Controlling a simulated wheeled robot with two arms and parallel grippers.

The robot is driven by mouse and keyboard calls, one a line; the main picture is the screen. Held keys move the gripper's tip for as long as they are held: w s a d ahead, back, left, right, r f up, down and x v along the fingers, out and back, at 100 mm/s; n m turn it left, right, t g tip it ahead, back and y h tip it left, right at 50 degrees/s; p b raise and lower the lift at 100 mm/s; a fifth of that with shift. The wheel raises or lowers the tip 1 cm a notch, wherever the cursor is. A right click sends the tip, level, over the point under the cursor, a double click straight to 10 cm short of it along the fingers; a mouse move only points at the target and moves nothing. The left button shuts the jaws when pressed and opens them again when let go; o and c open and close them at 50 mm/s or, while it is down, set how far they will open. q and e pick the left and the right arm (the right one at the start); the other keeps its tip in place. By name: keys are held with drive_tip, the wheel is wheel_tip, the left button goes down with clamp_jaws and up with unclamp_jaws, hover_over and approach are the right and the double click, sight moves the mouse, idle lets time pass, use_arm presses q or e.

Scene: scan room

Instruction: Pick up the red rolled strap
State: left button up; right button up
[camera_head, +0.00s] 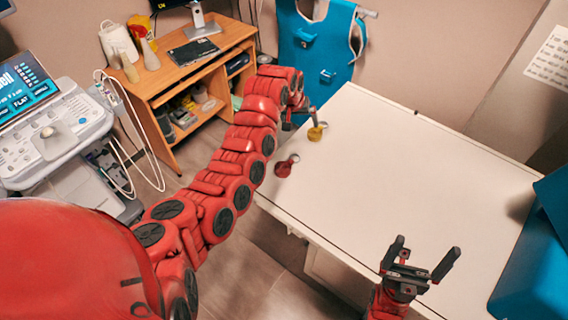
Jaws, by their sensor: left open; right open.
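The red rolled strap (284,168) lies on the white table (400,170) near its left edge, with a short end sticking up to the right. My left gripper (302,119) is open, at the far left part of the table. It is beyond the red strap and beside a yellow rolled strap (316,133). One finger seems to be right at the yellow strap; I cannot tell whether they touch. My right gripper (421,252) is open and empty over the near part of the table, apart from both straps.
A blue object (540,260) is at the right edge. A blue apron (318,45) hangs behind the table. A wooden desk (190,72) and an ultrasound console (55,130) stand at the left.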

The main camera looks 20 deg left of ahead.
use_arm(q)
drive_tip(key=s+a+r+g+y, duration=0.1)
drive_tip(key=s+a+r+g, duration=0.25)
drive_tip(key=s, duration=0.35)
drive_tip(key=b, duration=0.3)
hover_over(282, 167)
drive_tip(key=shift+g, duration=0.35)
drive_tip(key=f, duration=0.9)
drive_tip(key=shift+w+d+f, duration=0.15)
drive_tip(key=shift+d+f, duration=0.05)
drive_tip(key=shift+f, duration=0.5)
drive_tip(key=shift+f+p, duration=0.3)
drive_tip(key=shift+f, duration=0.25)
drive_tip(key=shift+f+p, duration=0.15)
drive_tip(key=shift+p, duration=0.2)
wheel_tip(282, 167, down, 3)
drive_tip(key=shift+a+p, duration=0.15)
drive_tip(key=shift+p, duration=0.95)
drive_tip(key=shift+f, duration=0.95)
